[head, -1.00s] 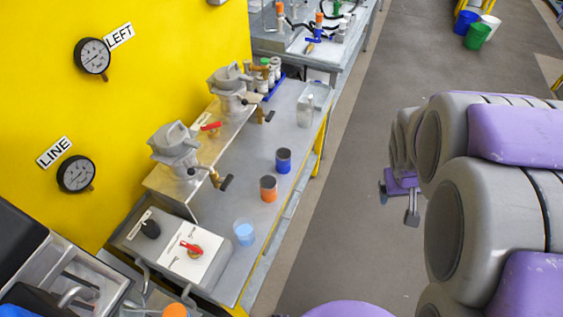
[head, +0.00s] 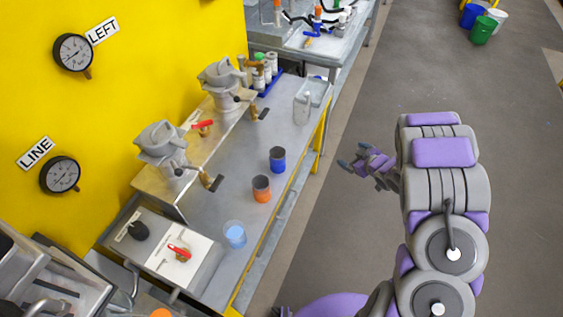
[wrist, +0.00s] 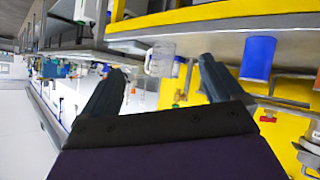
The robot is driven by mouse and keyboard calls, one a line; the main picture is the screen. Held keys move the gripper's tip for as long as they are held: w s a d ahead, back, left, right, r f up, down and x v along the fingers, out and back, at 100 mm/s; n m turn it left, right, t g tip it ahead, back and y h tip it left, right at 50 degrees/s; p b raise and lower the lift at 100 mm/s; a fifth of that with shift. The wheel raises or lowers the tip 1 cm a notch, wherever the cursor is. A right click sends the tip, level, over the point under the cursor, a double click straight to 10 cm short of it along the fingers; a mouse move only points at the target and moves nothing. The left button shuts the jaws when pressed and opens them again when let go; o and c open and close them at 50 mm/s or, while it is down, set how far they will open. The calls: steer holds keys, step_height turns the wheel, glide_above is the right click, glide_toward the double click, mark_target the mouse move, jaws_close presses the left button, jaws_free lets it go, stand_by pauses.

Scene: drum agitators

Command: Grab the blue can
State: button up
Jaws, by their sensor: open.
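The blue can (head: 277,160) stands upright on the grey workbench near its right edge in the head view, with a dark open top. In the wrist view a blue can (wrist: 258,58) shows right of my fingers, and the view looks turned over. My gripper (head: 353,157) is open and empty, out over the floor to the right of the bench, apart from the can. Its two dark fingers are spread in the wrist view (wrist: 158,78). The orange can (head: 261,189) stands just in front of the blue one.
A clear cup of light blue liquid (head: 235,235) stands nearer on the bench. A clear pitcher (head: 302,108) stands farther back. Two grey agitator units (head: 161,145) line the left side. The floor (head: 330,230) between bench and arm is clear.

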steer(key=s+a+f+y, duration=0.2)
steer(key=a+y, duration=0.1)
steer(key=a, duration=0.2)
steer(key=s+a+f+y, duration=0.2)
steer(key=a, duration=0.3)
steer(key=n+y+b, duration=0.1)
steer(key=y+b, duration=0.1)
steer(key=y, duration=0.2)
glide_toward(271, 150)
steer(key=shift+w+a+f+t, duration=0.2)
steer(key=shift+w+a, duration=0.25)
steer(key=shift+w, duration=0.05)
steer(key=shift+w+a+f+t, duration=0.2)
steer(key=shift+w+a, duration=0.25)
steer(key=shift+w+a+r, duration=0.1)
steer(key=shift+w, duration=0.5)
steer(key=x, duration=0.2)
steer(key=b+x, duration=0.1)
steer(key=x, duration=0.1)
steer(key=s+x, duration=0.1)
steer(key=x, duration=0.1)
steer(key=shift+a, duration=0.45)
steer(key=shift+d, duration=0.45)
steer(key=shift+c, duration=0.9)
steer(key=shift+a, duration=0.3)
steer(key=c, duration=0.8)
steer(key=shift+d, duration=0.2)
steer(key=c, duration=0.3)
